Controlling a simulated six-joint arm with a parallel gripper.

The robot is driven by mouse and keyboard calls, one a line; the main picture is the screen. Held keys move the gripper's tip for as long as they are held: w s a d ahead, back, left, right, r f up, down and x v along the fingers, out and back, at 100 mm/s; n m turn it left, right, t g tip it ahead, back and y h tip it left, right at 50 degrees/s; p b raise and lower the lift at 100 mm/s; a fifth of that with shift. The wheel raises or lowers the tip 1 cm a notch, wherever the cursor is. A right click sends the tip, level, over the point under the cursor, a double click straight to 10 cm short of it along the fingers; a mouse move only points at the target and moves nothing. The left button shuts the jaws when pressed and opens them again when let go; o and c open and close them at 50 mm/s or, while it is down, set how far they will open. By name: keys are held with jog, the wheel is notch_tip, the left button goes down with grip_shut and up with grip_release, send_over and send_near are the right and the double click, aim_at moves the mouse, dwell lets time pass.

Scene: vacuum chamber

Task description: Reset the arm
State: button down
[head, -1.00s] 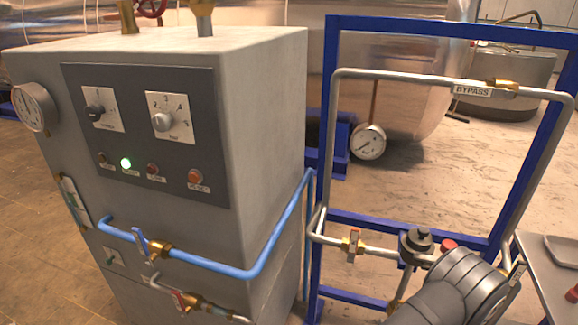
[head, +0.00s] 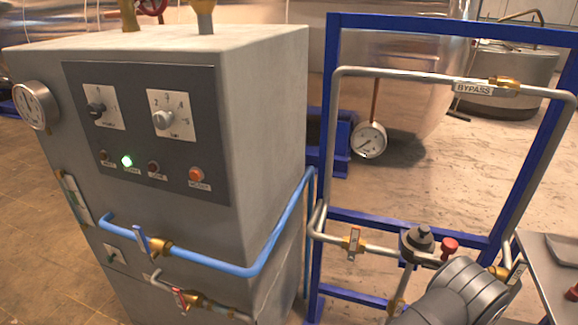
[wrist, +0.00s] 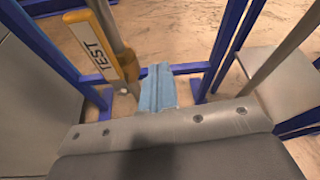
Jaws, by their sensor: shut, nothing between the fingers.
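My gripper (wrist: 158,88) shows in the wrist view as pale blue fingertips held together beyond its grey body. It is shut and holds nothing. A yellow tag or handle marked TEST (wrist: 92,48) is close to its left, beside a metal pipe; I cannot tell whether they touch. In the head view my grey arm fills the lower right, in front of the blue frame (head: 328,110); the gripper itself cannot be made out there.
A grey cabinet (head: 255,95) with dials and a lit green lamp (head: 127,161) stands left. A blue pipe (head: 225,268) runs along its front. A red knob (head: 449,246), a brass valve (head: 354,242) and the bypass pipe (head: 420,75) are near my arm. A tray (head: 548,262) is at right.

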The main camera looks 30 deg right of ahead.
notch_tip(320, 180, down, 12)
jog(key=d+m, duration=0.1)
jog(key=d, duration=0.1)
jog(key=shift+s+d+y, duration=0.25)
jog(key=shift+s+y, duration=0.15)
